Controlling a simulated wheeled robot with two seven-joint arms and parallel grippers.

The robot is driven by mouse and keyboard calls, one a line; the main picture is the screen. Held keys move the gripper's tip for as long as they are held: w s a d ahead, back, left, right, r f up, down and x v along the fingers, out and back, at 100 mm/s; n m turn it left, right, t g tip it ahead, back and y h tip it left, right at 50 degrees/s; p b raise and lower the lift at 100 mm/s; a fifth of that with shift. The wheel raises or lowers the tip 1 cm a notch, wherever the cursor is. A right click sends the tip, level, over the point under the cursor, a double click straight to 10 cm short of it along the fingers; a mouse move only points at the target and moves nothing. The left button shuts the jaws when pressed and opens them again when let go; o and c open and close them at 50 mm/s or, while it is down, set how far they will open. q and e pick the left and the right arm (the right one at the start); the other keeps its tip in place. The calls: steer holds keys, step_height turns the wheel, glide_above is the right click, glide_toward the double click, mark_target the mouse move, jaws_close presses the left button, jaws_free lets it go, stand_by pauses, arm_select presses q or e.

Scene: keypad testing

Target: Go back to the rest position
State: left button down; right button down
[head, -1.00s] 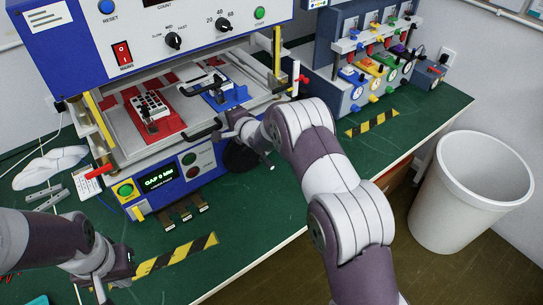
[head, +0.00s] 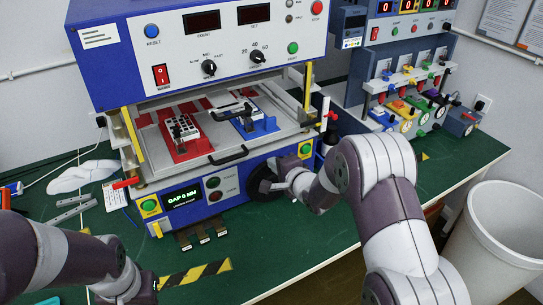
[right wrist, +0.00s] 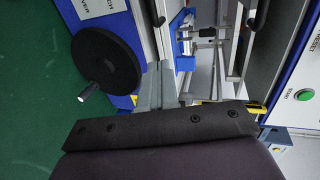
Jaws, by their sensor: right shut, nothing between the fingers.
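My right gripper (head: 282,187) is shut and empty. In the head view it appears in front of the right side of the black handwheel (head: 258,178) on the press's front; I cannot tell whether they touch. In the right wrist view the handwheel (right wrist: 108,58) shows whole, with its crank knob (right wrist: 88,92) pointing down-left. My left gripper (head: 98,296) is at the bottom left, over the green bench, partly cut off by the picture's edge. Its fingers do not show clearly enough to tell open from shut.
The blue and white press (head: 120,65) stands behind, its tray (head: 222,140) carrying a red and a blue fixture. A tester rack (head: 358,95) stands at right. A white bin (head: 500,240) is beyond the bench's right edge. The green bench front (head: 300,245) is mostly clear.

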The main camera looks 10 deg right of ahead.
steer(key=s+d+f+n+g+h, duration=0.45)
steer(key=s+f+n+g, duration=0.3)
steer(key=s+f, duration=0.2)
steer(key=s+r+n+g, duration=0.2)
steer(key=s+r+n, duration=0.1)
steer(key=s, duration=0.8)
steer(key=s+r+n+g, duration=0.3)
steer(key=s+n, duration=0.1)
steer(key=s, duration=0.7)
steer(key=shift+s+a+r, duration=0.15)
steer(key=shift+a+r, duration=0.05)
steer(key=shift+r, duration=0.15)
